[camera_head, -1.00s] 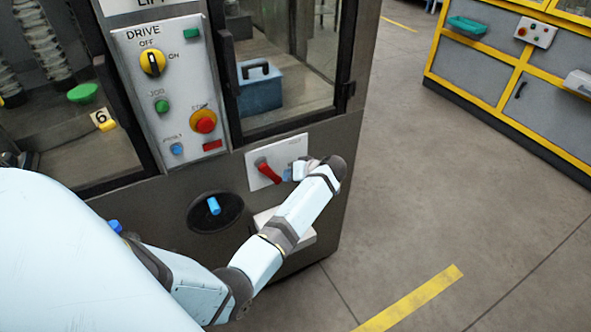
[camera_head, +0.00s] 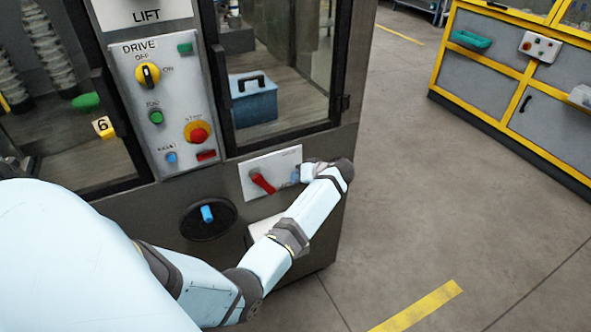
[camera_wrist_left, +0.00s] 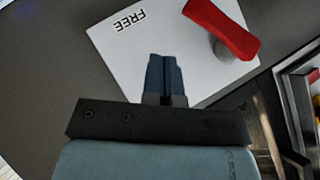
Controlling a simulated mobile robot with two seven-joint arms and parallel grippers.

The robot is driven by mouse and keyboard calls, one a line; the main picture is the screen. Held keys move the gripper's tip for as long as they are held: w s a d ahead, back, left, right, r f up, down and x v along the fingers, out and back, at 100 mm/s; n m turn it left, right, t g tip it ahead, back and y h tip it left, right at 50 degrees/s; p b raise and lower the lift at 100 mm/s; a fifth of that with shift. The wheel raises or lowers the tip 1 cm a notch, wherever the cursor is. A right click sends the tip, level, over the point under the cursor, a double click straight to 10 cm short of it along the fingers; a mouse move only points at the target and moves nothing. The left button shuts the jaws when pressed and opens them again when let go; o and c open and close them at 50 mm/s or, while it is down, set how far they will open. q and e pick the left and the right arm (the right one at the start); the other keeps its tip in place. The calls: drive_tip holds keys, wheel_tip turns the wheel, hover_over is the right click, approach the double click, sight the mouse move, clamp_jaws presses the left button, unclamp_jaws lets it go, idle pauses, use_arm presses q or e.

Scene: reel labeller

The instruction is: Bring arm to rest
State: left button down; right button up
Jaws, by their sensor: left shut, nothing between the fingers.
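My left arm reaches in from the lower left in the head view. Its gripper (camera_head: 295,176) is at the machine's lower front, just right of a red lever (camera_head: 262,184) on a white plate (camera_head: 285,160). In the left wrist view the dark blue fingers (camera_wrist_left: 165,74) are together with nothing between them. They point over the white plate, which bears the word FREE (camera_wrist_left: 130,20). The red lever (camera_wrist_left: 222,28) lies to the right of the fingers and shows apart from them. My right gripper is in neither view.
The machine's drive panel (camera_head: 180,120), with a knob and buttons, stands above a round dark dial with a blue handle (camera_head: 207,213). A blue toolbox (camera_head: 253,100) sits behind glass. Open floor (camera_head: 430,200) lies to the right, before a yellow-framed cabinet (camera_head: 485,75).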

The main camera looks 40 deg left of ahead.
use_arm(q)
drive_tip(key=w+d+r, duration=0.2)
drive_tip(key=d+r, duration=0.1)
drive_tip(key=d, duration=0.4)
drive_tip(key=s+d+f+m+t+h+p, duration=0.6)
drive_tip(key=s+f+m+t, duration=0.25)
drive_tip(key=s+f, duration=0.35)
drive_tip(key=s+d+r+m+t+h+p, duration=0.1)
drive_tip(key=s+d+r+m+t+h, duration=0.1)
drive_tip(key=s+d+r+h, duration=0.2)
drive_tip(key=s+d+r+m+t+h+p, duration=0.2)
drive_tip(key=s+d+r+m+h, duration=0.1)
drive_tip(key=s+d, duration=0.7)
drive_tip(key=s+r+h, duration=0.1)
drive_tip(key=s+r, duration=0.1)
drive_tip(key=s, duration=0.2)
drive_tip(key=shift+s, duration=0.4)
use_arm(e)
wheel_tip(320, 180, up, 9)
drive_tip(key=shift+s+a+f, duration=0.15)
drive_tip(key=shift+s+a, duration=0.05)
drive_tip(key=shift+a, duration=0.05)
